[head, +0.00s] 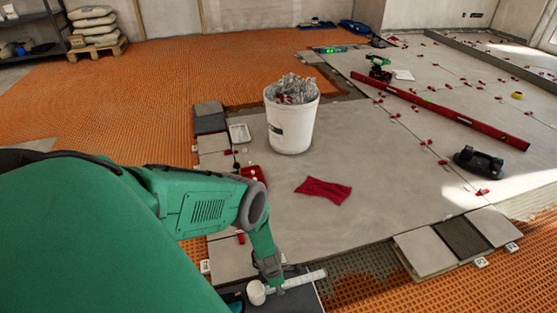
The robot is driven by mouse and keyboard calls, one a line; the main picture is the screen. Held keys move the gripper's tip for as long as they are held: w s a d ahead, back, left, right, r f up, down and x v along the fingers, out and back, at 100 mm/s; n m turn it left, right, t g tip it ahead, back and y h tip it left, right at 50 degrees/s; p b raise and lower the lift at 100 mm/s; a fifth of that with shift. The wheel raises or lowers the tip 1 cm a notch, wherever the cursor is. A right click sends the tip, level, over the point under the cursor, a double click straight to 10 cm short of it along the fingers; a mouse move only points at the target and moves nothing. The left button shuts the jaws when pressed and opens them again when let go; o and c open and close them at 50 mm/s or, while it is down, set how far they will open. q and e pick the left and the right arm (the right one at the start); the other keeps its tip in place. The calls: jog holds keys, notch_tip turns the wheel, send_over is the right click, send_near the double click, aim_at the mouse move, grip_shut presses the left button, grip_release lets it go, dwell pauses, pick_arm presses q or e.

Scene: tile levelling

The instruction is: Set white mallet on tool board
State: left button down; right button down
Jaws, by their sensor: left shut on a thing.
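My left gripper (274,284) is at the bottom middle of the head view, fingers pointing down, shut on the white mallet. The white mallet (305,280) lies roughly level, its rounded head (257,293) to the left of the fingers and its pale handle reaching right. Below it is a dark flat board (302,303), apparently the tool board, cut off by the bottom edge. I cannot tell whether the mallet touches it. My right gripper is out of view.
A white bucket (292,128) full of clips stands on the large grey tiles. A red cloth (323,190) lies in front of it. A long red level (440,108) and a black suction lifter (478,161) lie to the right. Orange matting (150,90) covers the left floor.

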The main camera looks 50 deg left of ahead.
pick_arm(q)
jog(key=shift+f, duration=0.65)
jog(key=shift+r, duration=0.15)
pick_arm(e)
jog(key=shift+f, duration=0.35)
pick_arm(q)
jog(key=c, duration=1.4)
grip_release()
